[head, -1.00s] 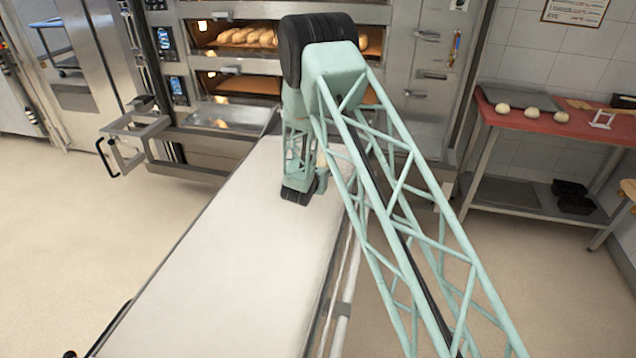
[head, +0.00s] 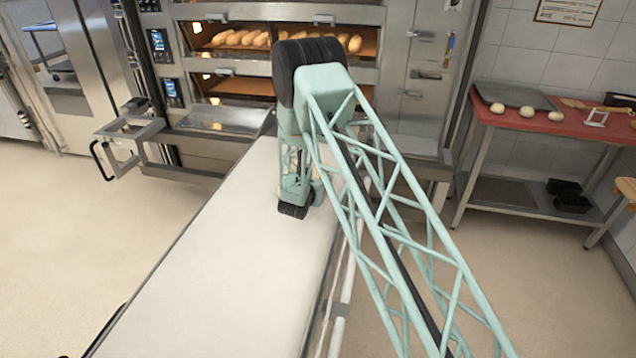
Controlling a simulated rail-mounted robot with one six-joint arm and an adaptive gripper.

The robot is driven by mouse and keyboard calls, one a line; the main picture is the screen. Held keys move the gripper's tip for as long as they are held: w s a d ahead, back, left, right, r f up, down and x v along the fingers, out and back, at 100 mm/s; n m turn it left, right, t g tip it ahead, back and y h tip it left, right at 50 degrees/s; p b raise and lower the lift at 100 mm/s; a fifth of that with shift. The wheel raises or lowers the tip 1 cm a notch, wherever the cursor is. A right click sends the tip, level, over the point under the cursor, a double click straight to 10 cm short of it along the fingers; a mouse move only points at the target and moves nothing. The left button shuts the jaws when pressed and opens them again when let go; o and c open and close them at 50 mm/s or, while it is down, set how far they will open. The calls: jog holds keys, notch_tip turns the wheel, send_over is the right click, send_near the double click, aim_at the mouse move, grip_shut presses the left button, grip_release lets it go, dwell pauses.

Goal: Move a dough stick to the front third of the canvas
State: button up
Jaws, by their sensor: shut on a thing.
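The canvas (head: 215,255) is a long pale surface running from the oven front down to the lower left of the head view. Its visible part is bare. My arm reaches over its far right part, with the wrist (head: 293,209) low over the canvas near its right edge. My gripper's fingers are hidden behind the wrist and forearm, so I cannot see what they hold. No dough stick can be made out on the canvas.
The deck oven (head: 235,65) stands at the far end, with several loaves (head: 240,37) inside. A metal frame with a handle (head: 125,140) juts out left of the canvas. A red-topped table (head: 570,127) with dough balls (head: 527,112) stands at the right. Floor is clear on both sides.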

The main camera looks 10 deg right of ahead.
jog(key=shift+f, duration=0.7)
jog(key=shift+f, duration=0.15)
jog(key=o, duration=1)
jog(key=shift+s+a+r, duration=0.1)
jog(key=shift+r, duration=0.15)
jog(key=p+v, duration=0.1)
jog(key=v, duration=1)
jog(key=shift+s+a+r+p, duration=0.1)
jog(key=shift+s+p, duration=0.25)
jog(key=shift+p, duration=0.05)
